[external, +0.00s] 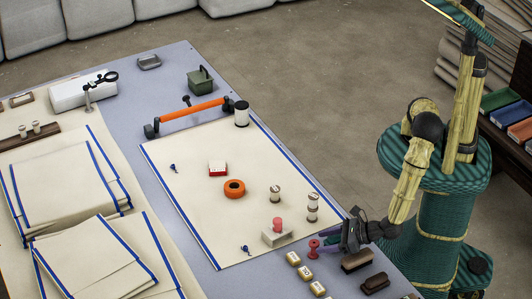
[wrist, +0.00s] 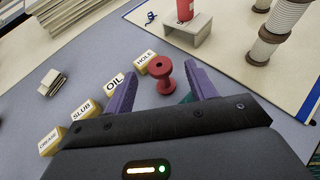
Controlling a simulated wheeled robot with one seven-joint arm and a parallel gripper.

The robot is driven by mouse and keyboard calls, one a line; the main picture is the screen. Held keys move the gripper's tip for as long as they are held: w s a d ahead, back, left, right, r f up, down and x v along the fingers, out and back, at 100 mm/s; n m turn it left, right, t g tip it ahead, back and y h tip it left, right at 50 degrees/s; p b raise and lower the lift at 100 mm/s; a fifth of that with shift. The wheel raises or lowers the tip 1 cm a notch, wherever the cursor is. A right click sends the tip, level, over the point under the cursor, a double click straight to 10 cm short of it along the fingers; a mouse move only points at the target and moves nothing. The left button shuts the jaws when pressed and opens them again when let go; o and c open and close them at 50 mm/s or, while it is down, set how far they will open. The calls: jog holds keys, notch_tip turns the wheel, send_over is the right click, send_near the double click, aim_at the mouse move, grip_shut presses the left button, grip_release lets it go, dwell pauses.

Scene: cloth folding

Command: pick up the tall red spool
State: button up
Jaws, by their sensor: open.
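A red spool (external: 313,248) with wide end flanges stands on the grey table near its right edge, beside the cream cloth. In the wrist view the same red spool (wrist: 165,76) appears between the purple fingers of my gripper (wrist: 160,80). The fingers are spread, and a gap shows on at least the left side of the spool. In the external view my gripper (external: 346,240) is low over the table, just right of the spool. A second red piece (external: 277,224), rounded and without visible flanges, sits on a small pale stand (external: 278,238).
Labelled blocks (wrist: 114,84) lie left of my gripper in the wrist view. Thread spools (external: 312,208) stand on the cloth (external: 200,215), with an orange ring (external: 234,188) and a red-white box (external: 217,168). Dark brushes (external: 357,261) lie near the table edge.

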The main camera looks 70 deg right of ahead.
jog(key=shift+x, duration=0.9)
jog(key=c, duration=1.1)
jog(key=shift+o, duration=0.2)
notch_tip(320, 180, up, 10)
jog(key=shift+p, duration=0.3)
